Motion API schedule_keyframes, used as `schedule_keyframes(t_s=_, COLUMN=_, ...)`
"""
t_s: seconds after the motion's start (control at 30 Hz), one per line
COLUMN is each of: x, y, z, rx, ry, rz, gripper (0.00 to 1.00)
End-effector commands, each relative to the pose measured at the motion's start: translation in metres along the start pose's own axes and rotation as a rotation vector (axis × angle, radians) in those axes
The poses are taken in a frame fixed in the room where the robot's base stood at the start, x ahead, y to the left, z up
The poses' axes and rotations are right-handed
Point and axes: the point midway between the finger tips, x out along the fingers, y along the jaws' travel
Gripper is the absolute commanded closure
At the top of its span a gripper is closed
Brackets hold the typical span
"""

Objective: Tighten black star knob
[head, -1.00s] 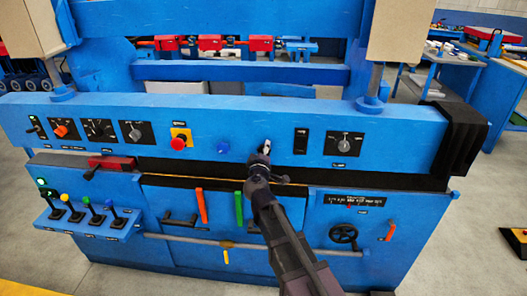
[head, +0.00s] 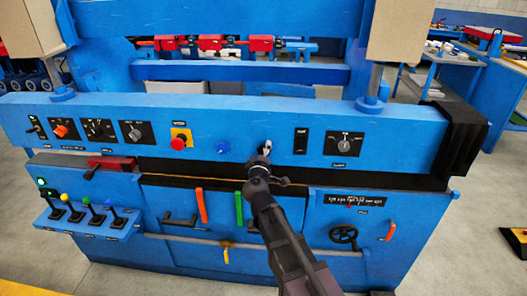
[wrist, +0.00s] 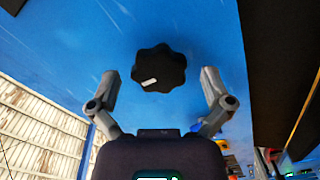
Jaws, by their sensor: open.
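The black star knob (wrist: 159,68) shows in the wrist view on a blue panel face, with a small white mark on its lower left. My gripper (wrist: 160,74) is open, with one finger on each side of the knob and a visible gap on both sides. I cannot tell how deep the fingertips reach along the knob. In the head view my gripper (head: 265,149) is at the blue control beam, right of its middle, and the knob is hidden or too small to make out there.
The blue beam (head: 85,113) also carries a red button (head: 178,143), a blue button (head: 222,147), a black switch (head: 301,141) and a grey dial (head: 344,145). Below are an orange handle (head: 201,206), a green handle (head: 239,209) and a black handwheel (head: 344,235).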

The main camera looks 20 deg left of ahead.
Motion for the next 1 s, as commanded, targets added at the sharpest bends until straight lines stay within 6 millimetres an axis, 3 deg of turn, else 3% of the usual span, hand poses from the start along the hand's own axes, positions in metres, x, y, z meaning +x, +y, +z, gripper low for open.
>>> schedule_keyframes(t_s=0.6, x=-0.091, y=0.001, z=0.001, rx=0.0, ry=0.001, rz=-0.001, gripper=0.0)
schedule_keyframes(t_s=0.8, x=-0.107, y=0.0, z=0.001, rx=0.0, ry=0.0, rz=0.0, gripper=0.0)
schedule_keyframes(t_s=1.0, x=-0.111, y=0.0, z=0.0, rx=0.0, ry=0.0, rz=0.0, gripper=0.0)
